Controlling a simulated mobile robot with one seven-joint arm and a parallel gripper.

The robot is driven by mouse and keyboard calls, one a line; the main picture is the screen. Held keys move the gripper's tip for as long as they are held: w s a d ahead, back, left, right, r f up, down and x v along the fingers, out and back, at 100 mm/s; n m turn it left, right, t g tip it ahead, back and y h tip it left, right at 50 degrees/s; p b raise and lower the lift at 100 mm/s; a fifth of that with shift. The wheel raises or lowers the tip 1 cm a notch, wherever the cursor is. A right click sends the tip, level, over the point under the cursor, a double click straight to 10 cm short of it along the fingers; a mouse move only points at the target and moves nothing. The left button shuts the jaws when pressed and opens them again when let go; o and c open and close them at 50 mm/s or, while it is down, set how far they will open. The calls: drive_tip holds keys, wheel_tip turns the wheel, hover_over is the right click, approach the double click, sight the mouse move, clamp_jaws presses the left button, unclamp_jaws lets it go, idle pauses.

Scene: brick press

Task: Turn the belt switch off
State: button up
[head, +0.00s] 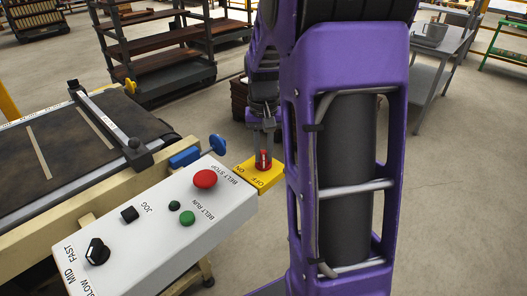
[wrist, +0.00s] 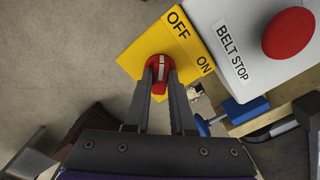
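The belt switch is a red rotary knob (wrist: 160,62) on a yellow plate (wrist: 137,60) marked OFF and ON. In the head view the knob (head: 263,160) stands on the yellow plate (head: 270,180) at the far end of the white control box. My gripper (wrist: 161,72) is at the knob, with one finger on each side of its red handle. The gap between the fingers is narrow and the handle fills it, so they look shut on it. The handle bears a white mark. Which label it points to is not clear.
The white control box (head: 150,250) carries a red BELT STOP button (head: 205,179), a green BELT RUN button (head: 187,218), a black JOG button (head: 129,214) and a black speed knob (head: 97,251). A conveyor belt (head: 75,150) lies behind it. A blue part (head: 217,144) is near the plate.

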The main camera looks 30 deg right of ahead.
sight(263, 155)
drive_tip(key=o, duration=0.5)
drive_tip(key=shift+c, duration=0.2)
wheel_tip(263, 155, up, 18)
drive_tip(key=shift+f+p, duration=0.25)
drive_tip(key=shift+p, duration=0.2)
